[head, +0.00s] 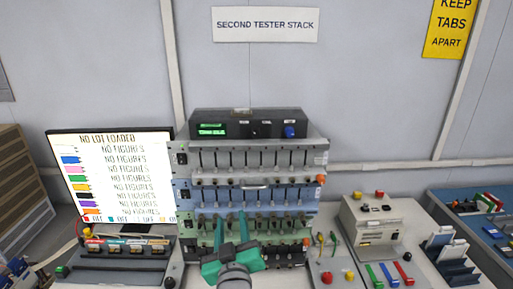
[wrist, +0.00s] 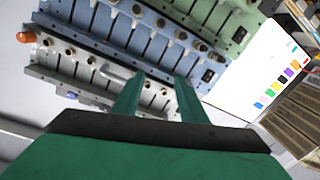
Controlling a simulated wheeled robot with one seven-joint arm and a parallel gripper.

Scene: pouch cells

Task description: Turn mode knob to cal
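A black control box (head: 220,117) sits on top of the tester stack in the head view. It has a green lit display (head: 211,129) at its left and a blue knob (head: 290,131) at its right. Small labels above its controls are too small to read, so I cannot tell which control is the mode knob or its setting. My green gripper (head: 231,216) is in front of the stack's lower tiers, below the box. In the wrist view its two fingers (wrist: 158,98) are apart with nothing held between them.
The tester stack (head: 250,158) has grey, blue and green tiers with rows of clamps and orange knobs at the right. A lit monitor (head: 110,178) stands left. A beige device (head: 375,222) and a button box (head: 333,272) stand right.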

